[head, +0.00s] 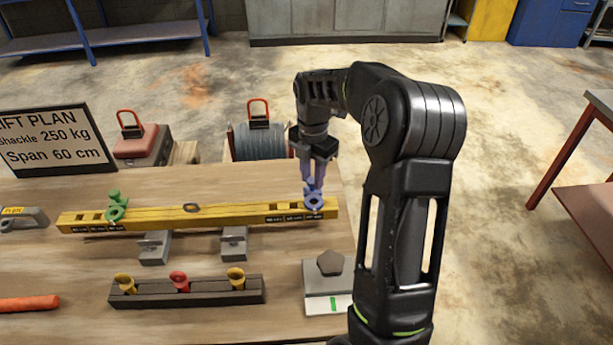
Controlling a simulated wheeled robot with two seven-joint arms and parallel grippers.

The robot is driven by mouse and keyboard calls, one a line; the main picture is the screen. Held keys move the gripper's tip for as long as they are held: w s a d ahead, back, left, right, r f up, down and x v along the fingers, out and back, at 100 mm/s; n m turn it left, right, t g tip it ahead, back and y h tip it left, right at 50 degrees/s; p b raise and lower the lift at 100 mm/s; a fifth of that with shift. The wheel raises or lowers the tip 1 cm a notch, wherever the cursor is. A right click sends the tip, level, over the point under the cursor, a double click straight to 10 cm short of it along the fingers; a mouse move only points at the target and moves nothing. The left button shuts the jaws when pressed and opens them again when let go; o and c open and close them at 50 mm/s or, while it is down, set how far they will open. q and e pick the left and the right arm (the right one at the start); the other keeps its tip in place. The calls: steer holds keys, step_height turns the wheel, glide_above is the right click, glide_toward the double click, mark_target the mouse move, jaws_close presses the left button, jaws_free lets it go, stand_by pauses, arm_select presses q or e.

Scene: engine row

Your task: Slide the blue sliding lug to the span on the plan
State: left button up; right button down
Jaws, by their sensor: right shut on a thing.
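The blue sliding lug (314,197) sits near the right end of the yellow spreader beam (250,214). My right gripper (314,183) reaches down from above and is shut on the blue lug. A green lug (116,205) sits near the left end of the same beam. Dark marking strips run along the beam's front face near both ends; they are too small to read. The plan board (55,138) at the left reads "Span 60 cm" and "Shackle 250 kg". My left gripper is not in view.
Two grey supports (154,247) stand under the beam. In front are a dark rack (187,292) with yellow and red pieces, a grey plate (328,279) with a dark stone-like piece, and an orange rod (28,303). Weights with red handles (137,142) stand behind.

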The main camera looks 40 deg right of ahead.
mark_target(312, 180)
steer(key=c, duration=1.1)
jaws_free()
steer(key=shift+c, duration=0.2)
step_height(312, 180, up, 8)
steer(key=shift+f+b, duration=0.1)
steer(key=shift+b, duration=0.55)
steer(key=shift+f, duration=0.1)
